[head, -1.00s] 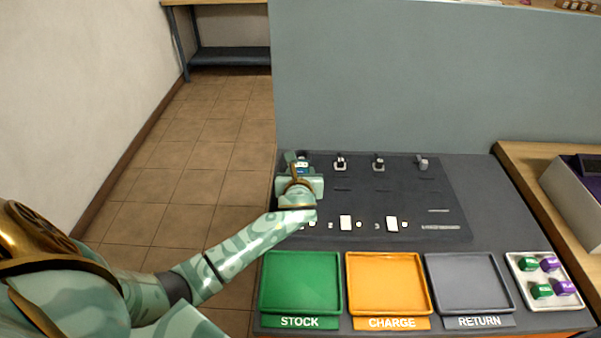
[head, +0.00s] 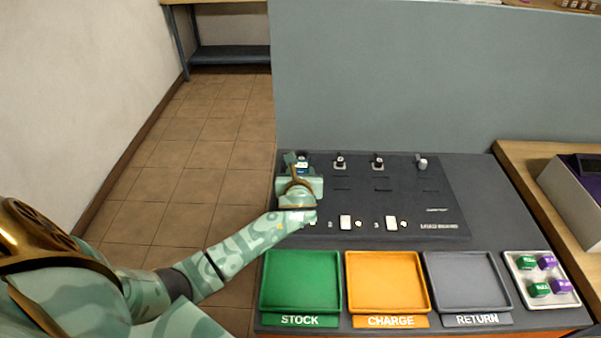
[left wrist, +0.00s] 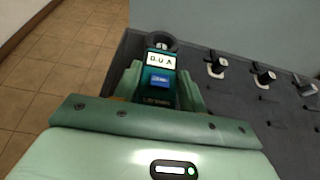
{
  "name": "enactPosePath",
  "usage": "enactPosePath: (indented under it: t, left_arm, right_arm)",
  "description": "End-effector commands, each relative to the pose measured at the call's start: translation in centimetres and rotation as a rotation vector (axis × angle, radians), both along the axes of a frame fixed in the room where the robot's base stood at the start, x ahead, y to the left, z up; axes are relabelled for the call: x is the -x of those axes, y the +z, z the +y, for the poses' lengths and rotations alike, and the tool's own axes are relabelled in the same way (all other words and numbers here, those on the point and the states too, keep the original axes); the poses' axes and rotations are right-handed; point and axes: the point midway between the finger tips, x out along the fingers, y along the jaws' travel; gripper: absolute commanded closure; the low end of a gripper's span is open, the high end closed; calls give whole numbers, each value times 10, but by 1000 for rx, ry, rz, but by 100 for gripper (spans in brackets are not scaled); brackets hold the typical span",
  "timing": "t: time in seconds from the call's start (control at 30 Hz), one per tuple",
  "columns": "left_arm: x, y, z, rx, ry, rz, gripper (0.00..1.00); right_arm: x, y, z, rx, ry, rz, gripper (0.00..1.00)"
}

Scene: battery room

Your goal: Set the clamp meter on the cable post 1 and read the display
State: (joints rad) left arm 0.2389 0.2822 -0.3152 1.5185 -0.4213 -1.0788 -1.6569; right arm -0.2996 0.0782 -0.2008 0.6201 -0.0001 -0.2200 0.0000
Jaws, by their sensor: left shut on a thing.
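My left gripper (head: 299,178) is at the far left corner of the dark panel (head: 405,200). It is shut on the clamp meter (head: 302,166), a teal body with a blue button. In the left wrist view, the meter's lit display (left wrist: 161,60) reads what looks like 0.0 A. Its dark round jaw (left wrist: 162,40) points away from me at the left end of the row of posts. Something pale shows inside the jaw; I cannot tell whether the jaw encircles cable post 1. Three other posts, the nearest one (head: 339,162) included, stand to the right. My right gripper is not in view.
In front of the panel lie a green STOCK tray (head: 263,285), an orange CHARGE tray (head: 350,285) and a grey RETURN tray (head: 430,285), all empty. A white tray (head: 517,285) holds green and purple blocks. A grey wall (head: 400,80) rises behind the panel.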

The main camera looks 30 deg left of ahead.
Motion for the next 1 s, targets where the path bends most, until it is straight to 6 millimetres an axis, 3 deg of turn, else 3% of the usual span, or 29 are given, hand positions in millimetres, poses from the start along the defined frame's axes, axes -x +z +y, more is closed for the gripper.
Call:
enactPosePath:
  t: [0.43,0.47,0.77,1.0]
  left_arm:
    - [0,-9,0,-2,0,-1,93]
    - [0,-8,0,-2,0,-1,50]
    - [1,-8,-1,-1,0,0,49]
    - [16,4,-10,0,-1,0,49]
  right_arm:
    - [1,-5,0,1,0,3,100]
    - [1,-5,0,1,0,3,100]
    - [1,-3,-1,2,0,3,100]
    - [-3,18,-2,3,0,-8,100]
